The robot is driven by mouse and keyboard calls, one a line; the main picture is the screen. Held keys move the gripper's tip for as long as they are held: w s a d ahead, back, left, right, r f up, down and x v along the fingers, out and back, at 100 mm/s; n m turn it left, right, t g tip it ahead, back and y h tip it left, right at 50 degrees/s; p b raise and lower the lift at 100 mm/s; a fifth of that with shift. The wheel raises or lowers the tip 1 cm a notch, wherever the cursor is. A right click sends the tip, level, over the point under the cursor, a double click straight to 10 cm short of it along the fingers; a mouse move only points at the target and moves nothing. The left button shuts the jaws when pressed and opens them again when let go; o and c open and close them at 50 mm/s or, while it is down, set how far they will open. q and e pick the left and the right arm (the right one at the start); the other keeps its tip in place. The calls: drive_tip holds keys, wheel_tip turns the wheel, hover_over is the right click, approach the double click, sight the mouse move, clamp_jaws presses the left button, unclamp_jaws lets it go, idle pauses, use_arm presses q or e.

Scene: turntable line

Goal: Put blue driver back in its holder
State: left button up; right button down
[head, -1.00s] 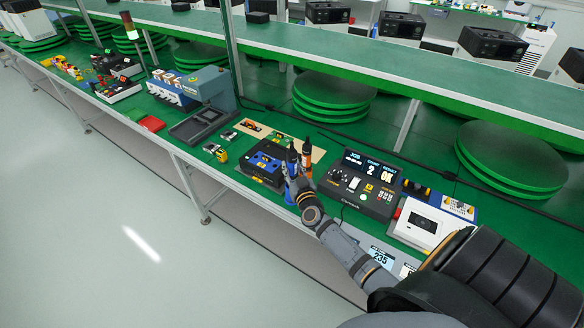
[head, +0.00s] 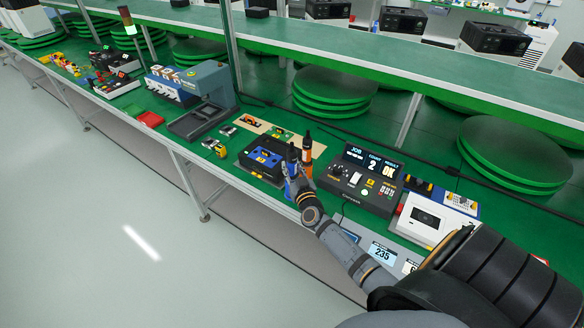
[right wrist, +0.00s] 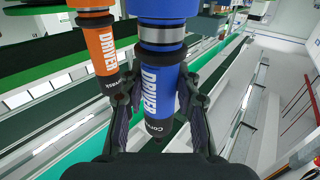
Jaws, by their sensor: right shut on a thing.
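The blue driver (right wrist: 163,85) is held upright between the fingers of my right gripper (right wrist: 160,98), which is shut on it. In the head view the right gripper (head: 297,172) is at the front of the bench, just right of a black fixture, and covers much of the blue driver (head: 289,189). An orange driver (head: 306,148) stands upright just behind the gripper. It also shows left of the blue one in the right wrist view (right wrist: 101,45). The driver holder cannot be made out clearly behind the gripper. My left gripper is not in view.
The black fixture (head: 248,163) with a blue part lies left of the gripper. A controller box (head: 371,198) with a lit screen stands close on the right, with a white device (head: 424,218) beyond it. A dark press (head: 208,84) stands farther left.

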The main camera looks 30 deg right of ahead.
drive_tip(key=shift+f+b, duration=0.4)
drive_tip(key=shift+f, duration=0.1)
drive_tip(key=c, duration=0.9)
unclamp_jaws()
drive_tip(key=shift+f, duration=0.1)
drive_tip(key=v, duration=1.2)
drive_tip(key=shift+a, duration=0.1)
